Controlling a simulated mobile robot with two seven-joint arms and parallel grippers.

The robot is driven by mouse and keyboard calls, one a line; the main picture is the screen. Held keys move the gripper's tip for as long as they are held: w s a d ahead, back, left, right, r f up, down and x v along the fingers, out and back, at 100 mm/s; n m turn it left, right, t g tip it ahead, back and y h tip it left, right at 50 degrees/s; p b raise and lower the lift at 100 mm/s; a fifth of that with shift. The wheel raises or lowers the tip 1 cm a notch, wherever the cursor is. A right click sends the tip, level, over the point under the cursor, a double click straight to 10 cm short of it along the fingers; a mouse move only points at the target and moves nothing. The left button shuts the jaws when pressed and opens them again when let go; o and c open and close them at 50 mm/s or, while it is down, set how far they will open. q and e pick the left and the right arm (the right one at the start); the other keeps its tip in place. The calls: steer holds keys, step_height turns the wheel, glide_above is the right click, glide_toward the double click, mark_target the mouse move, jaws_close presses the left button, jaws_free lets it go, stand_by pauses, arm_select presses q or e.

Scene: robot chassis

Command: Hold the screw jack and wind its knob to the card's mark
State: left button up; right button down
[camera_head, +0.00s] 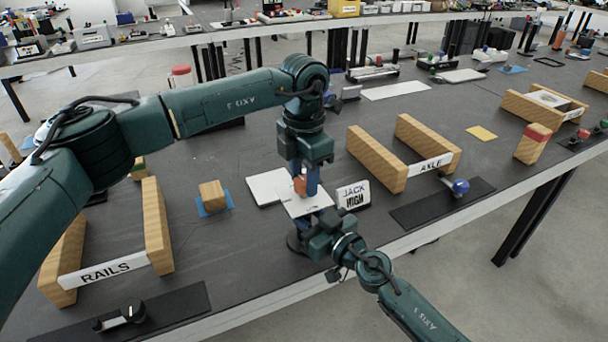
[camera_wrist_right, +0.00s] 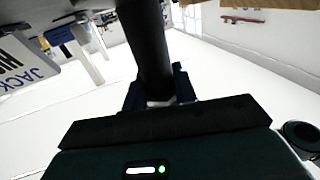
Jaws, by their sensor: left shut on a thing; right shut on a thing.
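The screw jack stands near the table's front edge, with a pale flat plate (camera_head: 309,206) and a dark round base (camera_head: 296,243). My left gripper (camera_head: 304,184) reaches down from above and is shut on a small orange-red part (camera_head: 299,186), apparently the knob, above the plate. My right gripper (camera_head: 318,240) comes in low from the front and is shut on the jack's dark post (camera_wrist_right: 148,45). Fingers hide part of the knob and post. The white card (camera_head: 353,195) reading "JACK HIGH" stands just right; it appears upside down in the right wrist view (camera_wrist_right: 25,62). The jack's mark cannot be made out.
A white pad (camera_head: 266,187) lies left of the jack. A wooden block (camera_head: 212,194) sits on a blue square farther left. Wooden rails labelled "RAILS" (camera_head: 103,269) stand at left, and "AXLE" (camera_head: 431,164) rails at right. A blue-knobbed lever (camera_head: 460,187) lies right on a black strip.

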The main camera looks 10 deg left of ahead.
mark_target(304, 180)
arm_select(q)
steer(key=shift+m, duration=1)
steer(key=o, duration=1)
step_height(304, 180, up, 12)
